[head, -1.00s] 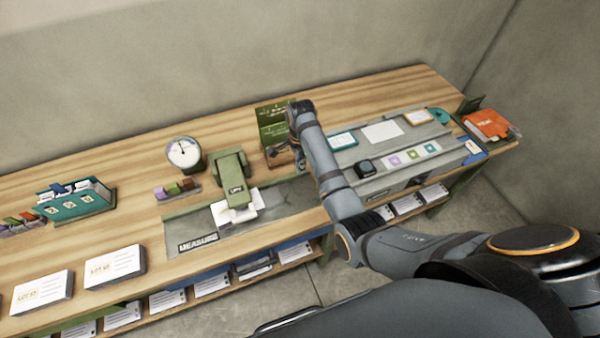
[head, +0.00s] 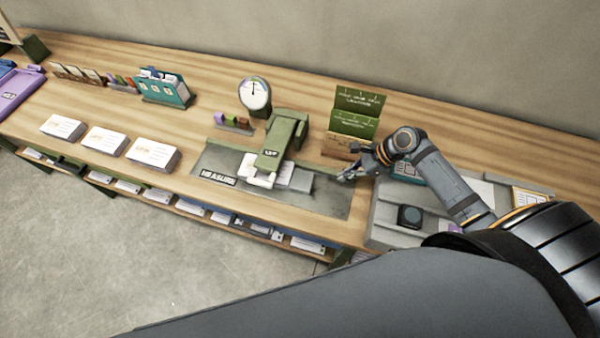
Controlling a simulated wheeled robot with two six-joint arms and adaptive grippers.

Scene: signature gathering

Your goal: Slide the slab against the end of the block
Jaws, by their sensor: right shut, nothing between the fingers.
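A white block of stacked sheets (head: 285,172) lies on the grey MEASURE mat (head: 325,200), partly hidden under a green press-like arm (head: 270,157). A small grey slab (head: 299,182) lies flat on the mat at the right end of the white block. They look close together, but I cannot tell whether they touch. My right gripper (head: 347,176) is shut and empty, low over the right part of the mat, to the right of the slab with a gap between them. My left gripper is not in view.
A round dial gauge (head: 254,95) and small coloured blocks (head: 233,122) stand behind the mat. Green card holders (head: 355,120) stand behind my right gripper. A grey tray (head: 385,232) with a dark device (head: 410,216) is at the right. White card stacks (head: 153,153) lie left.

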